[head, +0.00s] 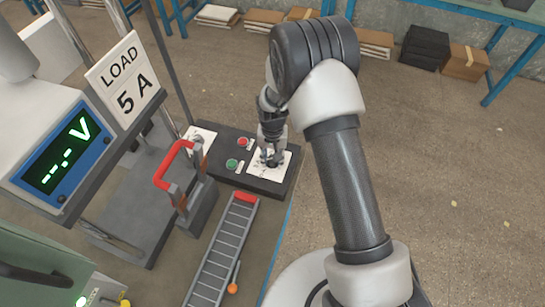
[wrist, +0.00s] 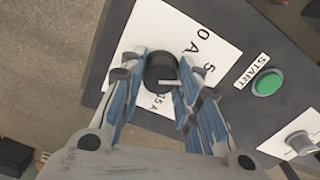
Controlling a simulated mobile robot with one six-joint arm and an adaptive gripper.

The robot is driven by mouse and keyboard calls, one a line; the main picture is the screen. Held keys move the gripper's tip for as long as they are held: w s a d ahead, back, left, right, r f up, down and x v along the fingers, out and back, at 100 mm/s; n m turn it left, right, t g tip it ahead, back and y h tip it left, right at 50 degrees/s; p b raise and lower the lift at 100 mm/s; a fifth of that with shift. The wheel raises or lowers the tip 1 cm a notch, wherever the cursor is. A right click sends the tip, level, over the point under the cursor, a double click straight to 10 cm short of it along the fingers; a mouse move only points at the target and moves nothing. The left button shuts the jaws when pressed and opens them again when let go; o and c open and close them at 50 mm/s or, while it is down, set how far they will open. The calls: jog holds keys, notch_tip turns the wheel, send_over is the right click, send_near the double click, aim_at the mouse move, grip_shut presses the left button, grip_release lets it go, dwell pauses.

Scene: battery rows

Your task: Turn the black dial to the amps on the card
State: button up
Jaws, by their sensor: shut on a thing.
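The card (head: 125,78) reads "LOAD 5 A" and stands at the upper left of the head view. The black dial (wrist: 160,72) sits on a white scale plate (wrist: 185,25) on a dark control box (head: 225,165). My gripper (wrist: 162,66) is shut on the dial, with a finger on either side; in the head view it comes down over the plate. A white pointer line on the dial points right in the wrist view, roughly toward a partly covered "5" mark. "0 A" shows above that mark and "15 A" below the dial. Fingers hide part of the scale.
A green START button (wrist: 267,82) and a red button (head: 243,142) sit beside the plate. A red-handled lever (head: 172,160) stands left of the box. A voltage display (head: 62,150) shows dashes and "V". A grey rack (head: 222,255) lies in front.

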jog(key=shift+m, duration=0.4)
jog(key=o, duration=1.1)
jog(key=shift+r, duration=0.15)
notch_tip(320, 180, up, 12)
jog(key=shift+f, duration=0.1)
dwell(0.4)
